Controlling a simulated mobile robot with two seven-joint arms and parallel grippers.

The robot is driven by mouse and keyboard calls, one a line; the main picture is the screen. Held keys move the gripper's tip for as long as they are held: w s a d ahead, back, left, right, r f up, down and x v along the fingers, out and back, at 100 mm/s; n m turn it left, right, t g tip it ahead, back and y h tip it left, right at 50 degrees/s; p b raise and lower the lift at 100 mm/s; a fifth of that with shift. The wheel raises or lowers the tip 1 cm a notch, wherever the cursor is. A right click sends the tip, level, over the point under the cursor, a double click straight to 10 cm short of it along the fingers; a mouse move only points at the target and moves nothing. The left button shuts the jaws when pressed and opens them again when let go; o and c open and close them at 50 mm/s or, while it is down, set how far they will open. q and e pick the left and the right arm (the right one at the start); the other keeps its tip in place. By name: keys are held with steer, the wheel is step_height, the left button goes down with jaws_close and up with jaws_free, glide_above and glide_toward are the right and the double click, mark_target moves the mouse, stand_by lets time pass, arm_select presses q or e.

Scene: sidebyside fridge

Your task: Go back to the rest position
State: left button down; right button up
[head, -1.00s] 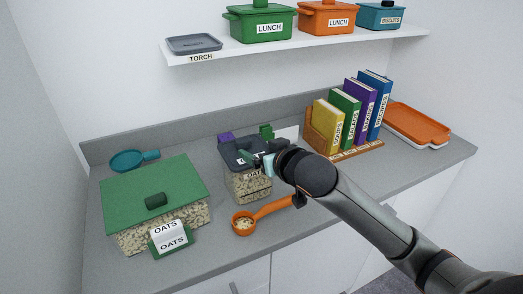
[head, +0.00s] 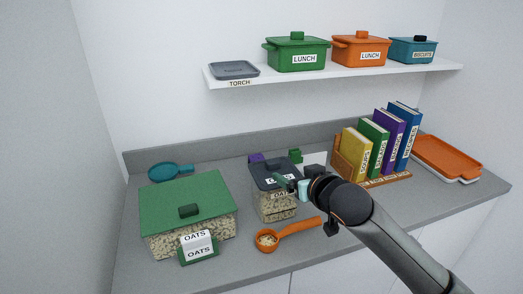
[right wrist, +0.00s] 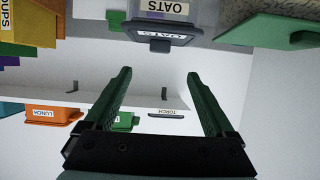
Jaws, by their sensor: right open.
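My right gripper (head: 291,183) is in front of the lidded container of oats (head: 276,206) with the dark grey lid, and its fingers overlap the lid's right side in the head view. In the right wrist view the gripper (right wrist: 158,75) is open, with its two green fingers apart and nothing between them. The oats container's dark lid (right wrist: 160,32) shows upside down beyond the fingertips in that view. I cannot tell whether the fingers touch the lid. My left gripper is in neither view.
A large green-lidded oats box (head: 188,204) stands at the left of the counter, a teal scoop (head: 171,172) behind it. An orange scoop (head: 288,234) with oats lies in front of the container. Books (head: 377,146) and an orange tray (head: 446,157) stand right. A shelf (head: 334,76) holds boxes above.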

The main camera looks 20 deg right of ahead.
steer(key=s+a+f+n+g, duration=0.1)
steer(key=s+a+f+g, duration=0.2)
steer(key=s+f, duration=0.7)
steer(key=s+a+f+n+g, duration=0.15)
steer(key=s+f+g, duration=0.25)
steer(key=s+f, duration=0.5)
steer(key=s+a+f+g, duration=0.1)
steer(key=s+f+g, duration=0.3)
steer(key=s, duration=0.9)
steer(key=w+a+f+t+y, duration=0.1)
steer(key=w+a+f+t, duration=0.1)
steer(key=f, duration=0.3)
steer(key=w+a+f+t+y, duration=0.1)
steer(key=w+a+f+t, duration=0.1)
steer(key=f, duration=0.4)
steer(key=shift+w+a+f+t+y, duration=0.3)
steer(key=shift+w+t, duration=0.4)
steer(key=shift+t, duration=0.6)
